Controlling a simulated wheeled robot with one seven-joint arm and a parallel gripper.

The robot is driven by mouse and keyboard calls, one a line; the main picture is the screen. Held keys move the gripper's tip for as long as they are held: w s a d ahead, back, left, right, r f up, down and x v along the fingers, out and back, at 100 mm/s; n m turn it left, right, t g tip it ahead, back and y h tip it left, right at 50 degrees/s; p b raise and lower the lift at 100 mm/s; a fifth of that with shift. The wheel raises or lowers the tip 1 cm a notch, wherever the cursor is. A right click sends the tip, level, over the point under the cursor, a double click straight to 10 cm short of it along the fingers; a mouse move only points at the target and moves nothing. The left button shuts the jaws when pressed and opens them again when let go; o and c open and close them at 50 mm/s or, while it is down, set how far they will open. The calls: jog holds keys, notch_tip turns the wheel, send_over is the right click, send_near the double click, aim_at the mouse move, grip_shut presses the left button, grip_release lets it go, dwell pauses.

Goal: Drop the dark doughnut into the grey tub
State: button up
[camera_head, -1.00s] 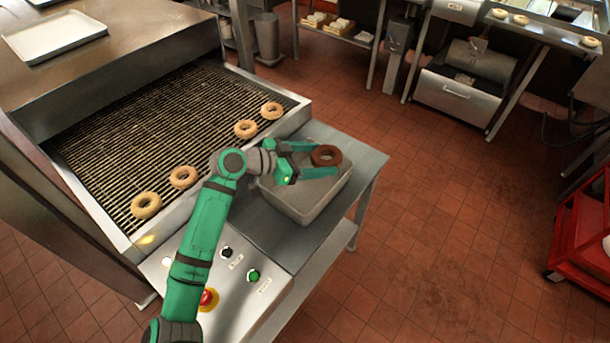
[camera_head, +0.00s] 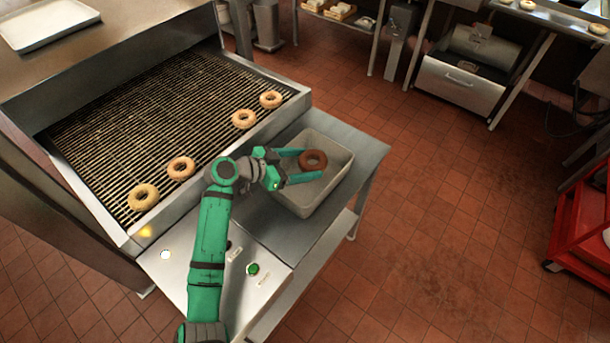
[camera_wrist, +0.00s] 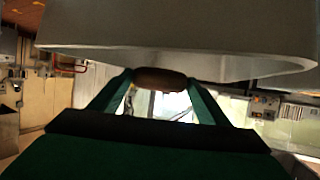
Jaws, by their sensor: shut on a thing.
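The dark doughnut (camera_head: 313,160) is brown and held between the green fingers of my gripper (camera_head: 306,165). In the head view it appears over the grey tub (camera_head: 345,172), which stands on the metal side table. In the wrist view the dark doughnut (camera_wrist: 160,77) is between the fingertips, seen edge-on, and a pale wall, likely the tub's (camera_wrist: 180,35), fills the top. I cannot tell exactly how high the doughnut is above the tub floor. The tub's inside looks otherwise empty where it shows.
Several lighter doughnuts (camera_head: 181,168) lie on the wire conveyor (camera_head: 150,120) to the left. A control panel with a green button (camera_head: 253,269) is on the near end of the table. A red cart (camera_head: 580,235) stands at the right. The tiled floor between is clear.

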jog(key=shift+f, duration=0.1)
jog(key=o, duration=1.1)
jog(key=shift+o, duration=0.2)
jog(key=v, duration=1)
jog(key=shift+a, duration=0.3)
jog(key=shift+s, duration=0.15)
